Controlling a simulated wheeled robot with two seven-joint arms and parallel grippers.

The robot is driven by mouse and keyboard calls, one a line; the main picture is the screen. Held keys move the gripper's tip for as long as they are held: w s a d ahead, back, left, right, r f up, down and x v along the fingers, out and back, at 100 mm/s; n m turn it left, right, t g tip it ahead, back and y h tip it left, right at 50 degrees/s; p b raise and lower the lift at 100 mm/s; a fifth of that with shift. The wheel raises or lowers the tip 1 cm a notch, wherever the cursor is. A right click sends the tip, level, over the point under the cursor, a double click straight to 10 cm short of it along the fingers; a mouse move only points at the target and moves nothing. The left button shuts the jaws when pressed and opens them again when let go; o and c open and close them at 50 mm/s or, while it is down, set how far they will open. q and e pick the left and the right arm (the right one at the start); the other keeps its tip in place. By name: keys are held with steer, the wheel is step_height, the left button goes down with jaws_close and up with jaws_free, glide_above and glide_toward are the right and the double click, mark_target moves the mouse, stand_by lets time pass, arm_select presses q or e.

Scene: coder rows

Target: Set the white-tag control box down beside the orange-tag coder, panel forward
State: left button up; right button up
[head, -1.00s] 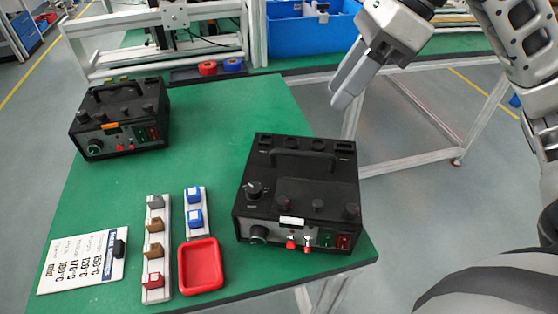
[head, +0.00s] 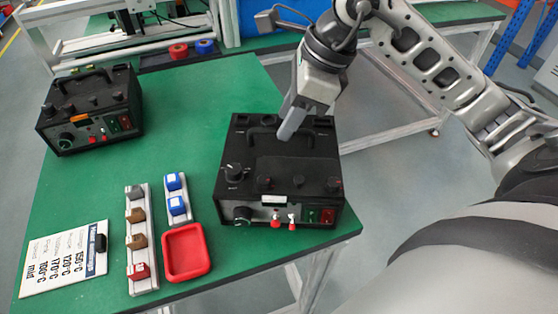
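The white-tag control box (head: 296,174) is black and stands upright at the front right of the green table. Its panel, with knobs, switches and the white tag, faces the front edge. Its top handle (head: 262,134) is partly hidden by my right gripper (head: 287,131). The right gripper points down over the box, its fingertip at or just above the handle; I cannot tell whether they touch. Only one finger shows clearly. The orange-tag coder (head: 92,108), a similar black box, stands at the back left, panel forward. My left gripper is not in view.
The green table (head: 185,115) is clear between the two boxes. In front lie a red tray (head: 186,252), strips with brown, red and blue blocks (head: 138,242), and a printed card (head: 65,262). Red and blue rolls (head: 179,52) sit at the back by a metal frame.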

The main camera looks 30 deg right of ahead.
steer(key=shift+x, duration=1.35)
jaws_close()
steer(key=shift+w+r, duration=0.1)
steer(key=shift+r, duration=0.1)
